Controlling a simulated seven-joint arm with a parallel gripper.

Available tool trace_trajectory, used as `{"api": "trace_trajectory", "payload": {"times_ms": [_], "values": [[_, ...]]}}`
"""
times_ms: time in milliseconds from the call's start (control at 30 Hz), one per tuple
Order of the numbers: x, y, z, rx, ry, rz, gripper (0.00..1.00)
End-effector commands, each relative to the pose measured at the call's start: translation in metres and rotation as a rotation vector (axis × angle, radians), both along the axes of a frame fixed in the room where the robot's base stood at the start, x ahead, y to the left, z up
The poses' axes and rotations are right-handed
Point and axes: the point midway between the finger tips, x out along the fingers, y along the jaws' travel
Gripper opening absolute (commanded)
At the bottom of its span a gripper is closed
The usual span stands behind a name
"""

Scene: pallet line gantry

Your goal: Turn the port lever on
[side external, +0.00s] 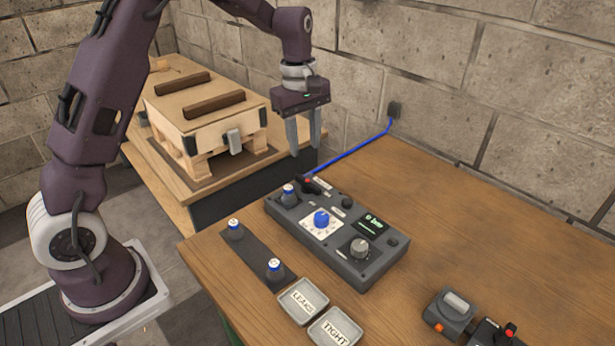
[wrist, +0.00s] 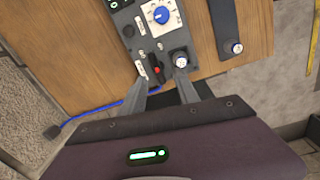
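The dark grey control box (side external: 340,235) lies on the wooden table, with dials and a small screen on top. A black lever with a red mark (side external: 308,182), which I take as the port lever, is at its far left end beside a blue-and-white capped piece (side external: 288,194). In the wrist view the lever (wrist: 155,68) shows just beyond the fingertips; its on/off labels are too small to read. My gripper (side external: 303,150) is open and empty, pointing down above that end of the box. It also shows in the wrist view (wrist: 162,80), fingers apart.
A dark strip (side external: 254,252) with two capped pieces and trays marked LEAKS (side external: 303,300) and TIGHT (side external: 336,328) lie in front of the box. A blue cable (side external: 350,152) runs to the wall. Small devices (side external: 452,312) stand at lower right.

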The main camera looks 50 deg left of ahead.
Motion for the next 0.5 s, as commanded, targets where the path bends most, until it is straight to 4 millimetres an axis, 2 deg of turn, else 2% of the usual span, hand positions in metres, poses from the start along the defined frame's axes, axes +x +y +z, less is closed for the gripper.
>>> {"api": "trace_trajectory", "payload": {"times_ms": [33, 100, 267, 500], "values": [[0.010, 0.007, -0.021, 0.008, 0.028, 0.060, 0.37], [0.019, 0.013, -0.040, 0.017, 0.050, 0.126, 0.37], [0.024, 0.017, -0.063, 0.022, 0.065, 0.171, 0.37], [0.023, 0.016, -0.108, 0.021, 0.065, 0.166, 0.37]]}}
